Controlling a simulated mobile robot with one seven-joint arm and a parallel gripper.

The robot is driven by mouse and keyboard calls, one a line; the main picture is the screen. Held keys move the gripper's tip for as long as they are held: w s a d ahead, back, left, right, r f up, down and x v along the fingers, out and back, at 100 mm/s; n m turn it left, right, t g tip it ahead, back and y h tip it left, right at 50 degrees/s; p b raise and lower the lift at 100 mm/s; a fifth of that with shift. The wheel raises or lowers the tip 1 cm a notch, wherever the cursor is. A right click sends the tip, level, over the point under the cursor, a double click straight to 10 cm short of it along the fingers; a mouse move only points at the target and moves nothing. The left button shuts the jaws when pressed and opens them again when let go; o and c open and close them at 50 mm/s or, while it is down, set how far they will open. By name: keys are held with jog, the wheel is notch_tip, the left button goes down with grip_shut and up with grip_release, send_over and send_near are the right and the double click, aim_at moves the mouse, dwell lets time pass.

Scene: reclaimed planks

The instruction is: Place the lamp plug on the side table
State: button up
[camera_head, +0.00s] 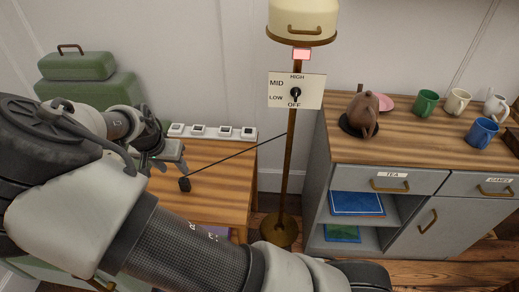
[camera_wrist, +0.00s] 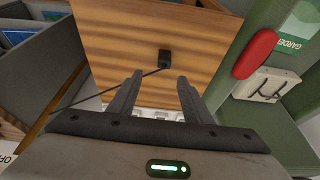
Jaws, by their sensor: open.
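The lamp plug (camera_head: 184,184) is a small black block on the wooden side table (camera_head: 222,182), with a thin dark cord running up right toward the floor lamp (camera_head: 291,150). In the wrist view the plug (camera_wrist: 165,58) lies on the bare tabletop (camera_wrist: 110,30), just beyond my fingertips, and its cord trails to the lower left. My gripper (camera_wrist: 158,80) is open and empty, its two dark fingers spread and apart from the plug. In the head view my gripper (camera_head: 166,166) is over the table, left of and slightly behind the plug.
A white strip with several sockets or switches (camera_head: 212,136) lies along the table's back edge. Green cases (camera_head: 95,92) stand at left. A grey cabinet (camera_head: 385,185) with a teapot (camera_head: 363,112) and several cups is at right. The tabletop around the plug is clear.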

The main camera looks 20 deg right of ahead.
jog(key=s+d+r+n+g+y, duration=0.1)
jog(key=s+d+r+y, duration=0.1)
jog(key=s+d+r, duration=0.65)
jog(key=s+d+r+n+y, duration=0.1)
jog(key=s+d+r+y, duration=0.35)
jog(key=r, duration=0.65)
jog(key=s+d+r+n+t+h, duration=0.2)
jog(key=s+d+r+h, duration=0.3)
jog(key=s+d, duration=0.6)
jog(key=shift+s+r+t, duration=0.3)
jog(key=shift+s+t, duration=0.1)
jog(key=shift+s, duration=0.4)
